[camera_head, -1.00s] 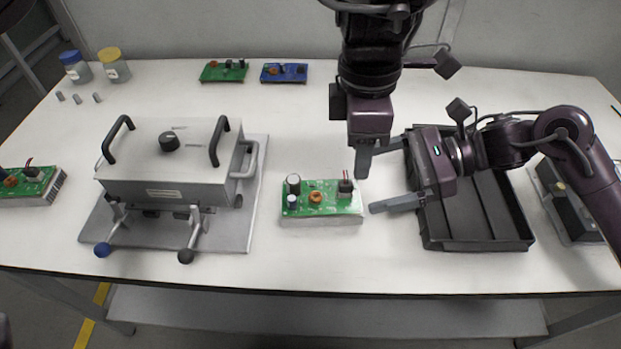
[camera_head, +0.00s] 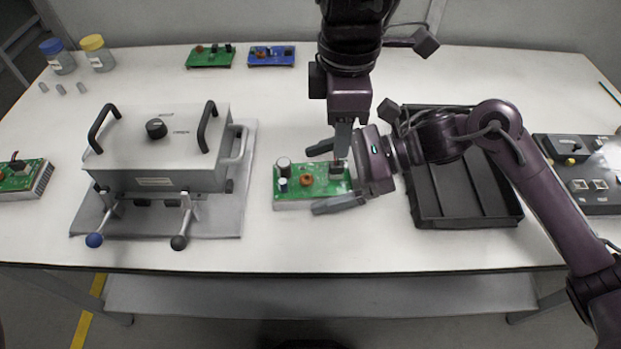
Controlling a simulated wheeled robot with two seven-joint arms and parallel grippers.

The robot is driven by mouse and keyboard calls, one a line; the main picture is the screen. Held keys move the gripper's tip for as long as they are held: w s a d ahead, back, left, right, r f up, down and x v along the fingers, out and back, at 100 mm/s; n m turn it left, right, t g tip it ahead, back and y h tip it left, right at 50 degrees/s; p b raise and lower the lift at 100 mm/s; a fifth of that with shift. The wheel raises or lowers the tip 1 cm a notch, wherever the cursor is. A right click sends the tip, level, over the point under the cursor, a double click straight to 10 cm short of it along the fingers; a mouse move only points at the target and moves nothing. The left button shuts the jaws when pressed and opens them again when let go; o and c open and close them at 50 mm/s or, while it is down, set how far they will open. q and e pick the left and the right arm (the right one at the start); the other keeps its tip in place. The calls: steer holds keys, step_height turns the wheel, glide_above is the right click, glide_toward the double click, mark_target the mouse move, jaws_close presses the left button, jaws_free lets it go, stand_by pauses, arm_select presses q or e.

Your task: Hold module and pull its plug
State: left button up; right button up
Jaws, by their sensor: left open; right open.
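The module (camera_head: 290,202), a green circuit board on a pale base, lies flat on the table in the middle. It carries capacitors, a copper coil and a dark plug (camera_head: 337,168) at its right end, partly hidden by my grippers. My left gripper (camera_head: 342,150) is open and points down from above at the plug end. I cannot tell whether it touches the plug. My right gripper (camera_head: 326,178) is open and comes in from the right, with one finger behind the module's right end and one in front of it. I cannot tell whether the fingers touch the module.
A grey box fixture (camera_head: 160,170) with handles stands at left on a plate. Another module (camera_head: 22,178) is at the far left. A black tray (camera_head: 470,221) is at right, beside a control panel (camera_head: 590,190). Green (camera_head: 210,57) and blue (camera_head: 271,56) boards lie at the back.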

mark_target(337, 164)
steer(key=c, duration=1.4)
arm_select(q)
steer(key=shift+c, duration=0.8)
arm_select(e)
steer(key=shift+c, duration=0.3)
arm_select(q)
steer(key=shift+w, duration=0.1)
steer(key=shift+c, duration=0.7)
steer(key=shift+w+a+r+n, duration=0.1)
steer(key=shift+w+r+n, duration=0.1)
steer(key=shift+r+n, duration=0.1)
step_height(337, 164, up, 4)
steer(key=w+d+n+g, duration=0.1)
steer(key=w+n+g, duration=0.1)
steer(key=shift+y, duration=0.3)
steer(key=f, duration=0.4)
steer(key=s+f, duration=0.1)
steer(key=f, duration=0.2)
steer(key=s+f, duration=0.1)
steer(key=f, duration=0.3)
steer(key=shift+s+a+f, duration=0.1)
steer(key=shift+a+f, duration=0.2)
steer(key=shift+a, duration=0.1)
steer(key=shift+c, duration=0.2)
jaws_close()
